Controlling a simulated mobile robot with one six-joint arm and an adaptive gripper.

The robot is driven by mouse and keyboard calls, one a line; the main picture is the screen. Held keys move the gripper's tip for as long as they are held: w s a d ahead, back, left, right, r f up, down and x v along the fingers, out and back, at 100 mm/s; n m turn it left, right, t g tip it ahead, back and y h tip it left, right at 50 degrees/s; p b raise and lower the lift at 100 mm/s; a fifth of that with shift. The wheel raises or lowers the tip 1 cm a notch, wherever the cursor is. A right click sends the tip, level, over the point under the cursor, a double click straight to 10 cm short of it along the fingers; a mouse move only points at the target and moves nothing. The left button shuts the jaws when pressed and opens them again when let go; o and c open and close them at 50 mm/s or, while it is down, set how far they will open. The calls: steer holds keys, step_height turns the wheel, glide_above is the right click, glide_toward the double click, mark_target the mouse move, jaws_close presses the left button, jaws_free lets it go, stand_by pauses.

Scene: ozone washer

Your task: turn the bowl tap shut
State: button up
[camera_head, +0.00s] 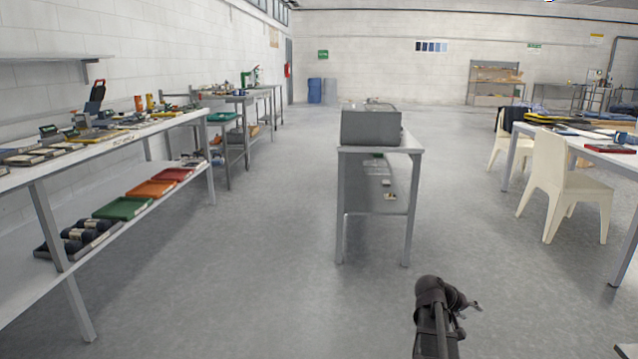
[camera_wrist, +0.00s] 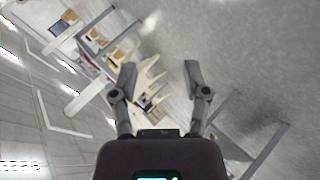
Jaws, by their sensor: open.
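I cannot make out the bowl tap in either view. A grey box-shaped unit (camera_head: 371,129) stands on a narrow metal table (camera_head: 413,140) in the middle of the room in the head view; I cannot tell whether the tap is on it. My gripper (camera_wrist: 158,78) is open and empty in the wrist view, its two fingers apart with floor and furniture far behind them. In the head view my arm shows at the lower right, well short of the narrow table, with the gripper end (camera_head: 474,304) only partly visible.
A long workbench (camera_head: 185,117) with tools and coloured trays runs along the left wall. White chairs (camera_head: 566,185) stand beside a loaded table (camera_head: 600,137) at the right. Grey floor (camera_head: 270,260) is clear between the left bench and the narrow table.

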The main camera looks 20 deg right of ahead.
steer(key=a+f+n+y, duration=0.2)
steer(key=a+y, duration=0.1)
steer(key=a, duration=1.3)
steer(key=w+a+f+n+t+y, duration=0.1)
steer(key=a+f+n+y, duration=0.2)
steer(key=a, duration=1.2)
steer(key=a+f+n+y, duration=0.15)
steer(key=a+y, duration=0.25)
steer(key=a, duration=1.2)
step_height(320, 180, up, 37)
steer(key=p, duration=3.8)
steer(key=shift+w+a+r+m+y, duration=0.15)
steer(key=shift+a+r+m+y, duration=0.05)
steer(key=shift+a+m+y, duration=0.15)
